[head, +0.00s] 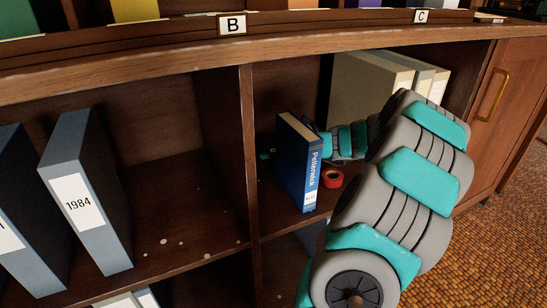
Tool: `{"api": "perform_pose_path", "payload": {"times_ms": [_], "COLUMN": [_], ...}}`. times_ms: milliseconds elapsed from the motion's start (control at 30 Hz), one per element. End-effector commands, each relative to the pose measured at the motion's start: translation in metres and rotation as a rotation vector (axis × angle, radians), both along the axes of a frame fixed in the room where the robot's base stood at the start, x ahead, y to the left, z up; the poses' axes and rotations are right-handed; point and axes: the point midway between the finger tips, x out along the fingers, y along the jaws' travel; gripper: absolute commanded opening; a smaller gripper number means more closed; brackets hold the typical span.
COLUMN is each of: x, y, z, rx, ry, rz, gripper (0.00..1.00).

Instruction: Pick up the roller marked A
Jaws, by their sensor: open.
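I see no roller marked A in the head view. My arm, grey with teal pads, reaches from the lower right into the middle shelf compartment. Its far end passes behind an upright blue book (297,165) with "Petherwick" on its spine. The book hides my gripper, so its fingers do not show. A small teal patch shows just left of the book; I cannot tell what it belongs to. A small red ring-shaped thing (332,178) lies flat on the shelf right of the book. No letter shows on it.
A B label (232,24) and a C label (421,16) sit on the ledge above. Pale binders (368,91) stand behind my arm. A wooden divider (250,150) separates the left compartment, which holds grey binders (85,190). Its right part is mostly clear.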

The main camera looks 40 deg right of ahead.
Motion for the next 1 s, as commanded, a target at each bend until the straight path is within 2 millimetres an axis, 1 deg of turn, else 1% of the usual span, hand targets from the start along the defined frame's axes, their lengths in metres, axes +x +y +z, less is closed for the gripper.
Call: {"api": "perform_pose_path", "payload": {"times_ms": [233, 767, 800, 1000], "x": [0.0024, 0.0020, 0.0020, 0.0020], "y": [0.0006, 0.0005, 0.0006, 0.0006], "z": [-0.0005, -0.0004, -0.0004, -0.0005], "rx": [-0.001, -0.001, -0.001, -0.001], "ry": [0.000, -0.001, -0.001, -0.001], "rz": [-0.002, -0.001, -0.001, -0.001], "gripper": [0.61, 0.01, 0.00, 0.00]}}
